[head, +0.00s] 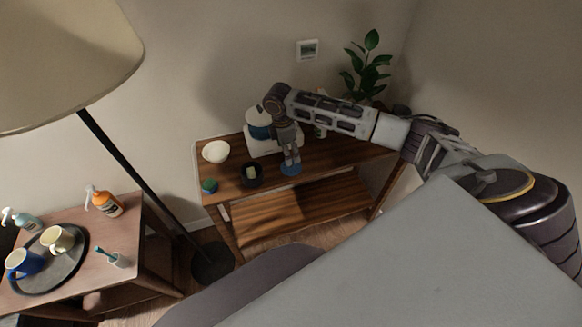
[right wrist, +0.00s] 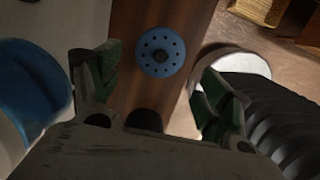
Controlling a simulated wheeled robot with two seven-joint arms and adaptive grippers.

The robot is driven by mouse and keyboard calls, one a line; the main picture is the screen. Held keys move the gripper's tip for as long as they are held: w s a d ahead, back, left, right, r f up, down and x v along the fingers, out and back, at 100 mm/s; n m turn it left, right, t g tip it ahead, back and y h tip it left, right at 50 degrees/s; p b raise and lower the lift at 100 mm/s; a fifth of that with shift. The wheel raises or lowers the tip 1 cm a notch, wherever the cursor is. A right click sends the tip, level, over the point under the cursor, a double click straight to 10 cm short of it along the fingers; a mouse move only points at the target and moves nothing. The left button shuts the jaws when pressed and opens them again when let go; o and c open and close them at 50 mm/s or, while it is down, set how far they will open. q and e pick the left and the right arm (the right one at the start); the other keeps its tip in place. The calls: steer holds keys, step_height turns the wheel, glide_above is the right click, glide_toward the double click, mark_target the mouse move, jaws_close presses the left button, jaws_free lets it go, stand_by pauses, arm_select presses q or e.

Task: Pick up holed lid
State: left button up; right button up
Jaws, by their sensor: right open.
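The holed lid (head: 291,169) is a small blue disc lying on the wooden table near its front edge. In the right wrist view the blue lid (right wrist: 160,52) shows a ring of small holes and a dark knob at its centre. My right gripper (head: 290,160) reaches down over the lid in the head view. In the right wrist view its green-padded fingers (right wrist: 162,80) are spread wide on either side of the lid, with nothing between them in contact. My left gripper is not in view.
A plant (head: 368,68) stands at the back. A lamp and side table are at the left.

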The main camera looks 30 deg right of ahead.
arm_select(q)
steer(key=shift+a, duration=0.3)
arm_select(e)
steer(key=shift+d+f, duration=0.1)
steer(key=shift+f, duration=0.95)
steer(key=shift+s+d+f, duration=0.1)
steer(key=shift+d+f, duration=0.05)
steer(key=shift+f, duration=1.05)
steer(key=shift+s+d+f, duration=0.1)
steer(key=shift+f, duration=1.25)
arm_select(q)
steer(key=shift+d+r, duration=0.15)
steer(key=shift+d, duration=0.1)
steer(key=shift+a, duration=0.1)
arm_select(e)
steer(key=shift+c, duration=0.4)
